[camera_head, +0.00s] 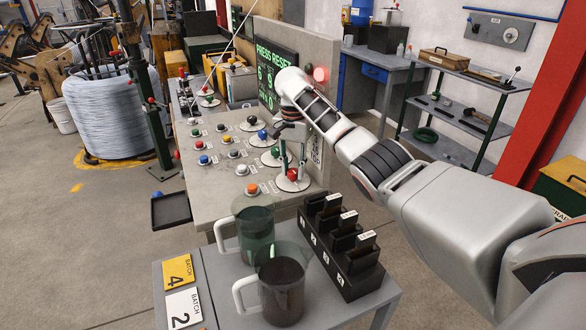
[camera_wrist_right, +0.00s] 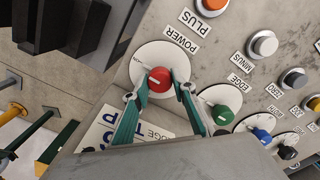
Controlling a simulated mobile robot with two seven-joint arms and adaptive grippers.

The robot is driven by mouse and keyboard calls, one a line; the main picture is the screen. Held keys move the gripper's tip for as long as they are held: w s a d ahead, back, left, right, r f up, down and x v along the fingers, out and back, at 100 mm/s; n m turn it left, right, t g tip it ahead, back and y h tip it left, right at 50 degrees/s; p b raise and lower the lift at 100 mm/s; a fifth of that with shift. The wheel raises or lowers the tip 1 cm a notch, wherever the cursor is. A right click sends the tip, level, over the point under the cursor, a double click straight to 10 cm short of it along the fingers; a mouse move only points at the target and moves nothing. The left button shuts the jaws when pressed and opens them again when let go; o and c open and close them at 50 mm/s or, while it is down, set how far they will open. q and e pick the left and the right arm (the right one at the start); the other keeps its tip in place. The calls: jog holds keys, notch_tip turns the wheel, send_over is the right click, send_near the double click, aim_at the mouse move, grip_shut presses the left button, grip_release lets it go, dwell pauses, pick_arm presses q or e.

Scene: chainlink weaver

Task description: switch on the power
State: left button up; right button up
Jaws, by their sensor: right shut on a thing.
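The power switch is a red knob (camera_wrist_right: 160,79) on a round white plate (camera_wrist_right: 146,58), beside a POWER label (camera_wrist_right: 180,39) on the grey console. In the right wrist view my right gripper (camera_wrist_right: 161,84) has its two teal fingers shut on the red knob, one on each side. In the head view the red knob (camera_head: 292,174) shows at the console's near right corner, with my right gripper (camera_head: 287,160) reaching down to it from the wall side. My left gripper is in no view.
A green knob (camera_wrist_right: 222,115) and a blue knob (camera_wrist_right: 262,137) sit close beside the gripper. A screen (camera_head: 272,72) reads PRESS RESET, and a red lamp (camera_head: 320,75) is beside it. Jugs (camera_head: 281,290) and a black rack (camera_head: 340,248) stand on the near table.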

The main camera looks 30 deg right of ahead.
aim_at(293, 170)
jog(key=shift+f, duration=0.1)
jog(key=o, duration=1.1)
jog(key=shift+r, duration=0.5)
notch_tip(293, 170, up, 11)
jog(key=shift+r, duration=0.1)
